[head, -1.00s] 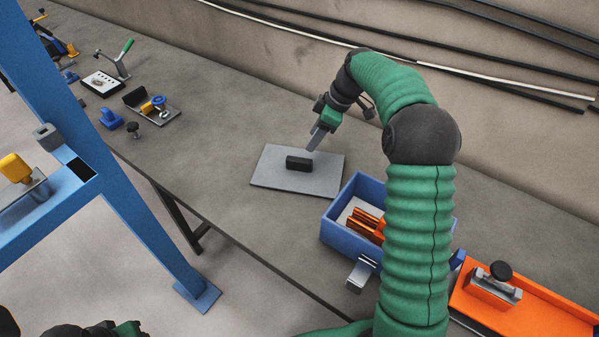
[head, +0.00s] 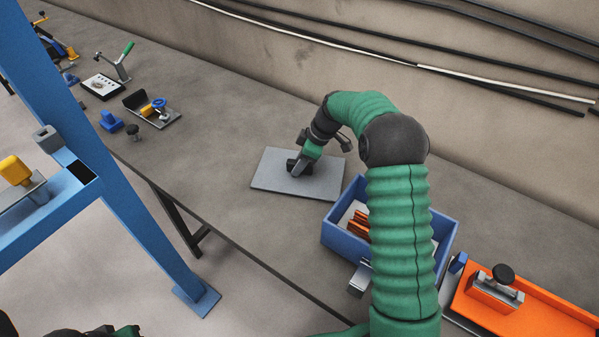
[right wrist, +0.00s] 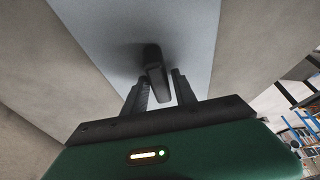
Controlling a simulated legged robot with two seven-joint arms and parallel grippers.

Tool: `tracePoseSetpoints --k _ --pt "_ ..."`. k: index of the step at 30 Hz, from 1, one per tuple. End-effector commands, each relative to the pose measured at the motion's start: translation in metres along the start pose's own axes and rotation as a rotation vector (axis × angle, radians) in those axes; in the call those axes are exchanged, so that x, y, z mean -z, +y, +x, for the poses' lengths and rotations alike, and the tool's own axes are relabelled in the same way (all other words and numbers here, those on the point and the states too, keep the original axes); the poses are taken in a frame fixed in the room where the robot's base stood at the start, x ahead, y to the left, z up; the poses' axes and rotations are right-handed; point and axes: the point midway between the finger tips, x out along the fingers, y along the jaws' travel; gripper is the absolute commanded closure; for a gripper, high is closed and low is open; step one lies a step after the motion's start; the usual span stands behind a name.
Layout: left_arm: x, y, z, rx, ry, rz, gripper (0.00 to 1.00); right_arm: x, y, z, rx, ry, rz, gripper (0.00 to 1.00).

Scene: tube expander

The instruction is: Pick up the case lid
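In the right wrist view, the block (right wrist: 155,72) reaches between the two dark fingers of my right gripper (right wrist: 161,92). The fingers are apart, with gaps on both sides of the block. My left arm shows only as a dark and green part at the lower left edge, and its gripper cannot be made out.
A blue bin (head: 345,241) with orange parts stands right of the plate, partly behind my right arm. An orange tray (head: 535,318) is at the lower right. Several fixtures stand at the bench's far left.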

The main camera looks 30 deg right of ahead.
Motion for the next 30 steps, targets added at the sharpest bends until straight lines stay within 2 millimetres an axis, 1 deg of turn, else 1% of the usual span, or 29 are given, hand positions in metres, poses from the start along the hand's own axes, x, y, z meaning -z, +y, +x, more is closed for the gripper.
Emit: tracePoseSetpoints --k 1,6,7,30 --pt "0.0000 0.0000 0.0000 0.000 0.000 0.000 0.64 -0.0001 0.0001 0.0002 0.000 0.000 0.000 0.75" --pt "0.0000 0.0000 0.0000 0.000 0.000 0.000 0.64 0.0000 0.0001 0.0004 0.001 0.000 0.000 0.97" --pt "0.0000 0.0000 0.0000 0.000 0.000 0.000 0.64 0.0000 0.0002 0.0004 0.001 0.000 0.001 1.00" --pt "0.0000 0.0000 0.0001 0.000 0.000 0.000 0.64 -0.0003 0.0003 0.0008 0.001 -0.001 0.001 1.00"
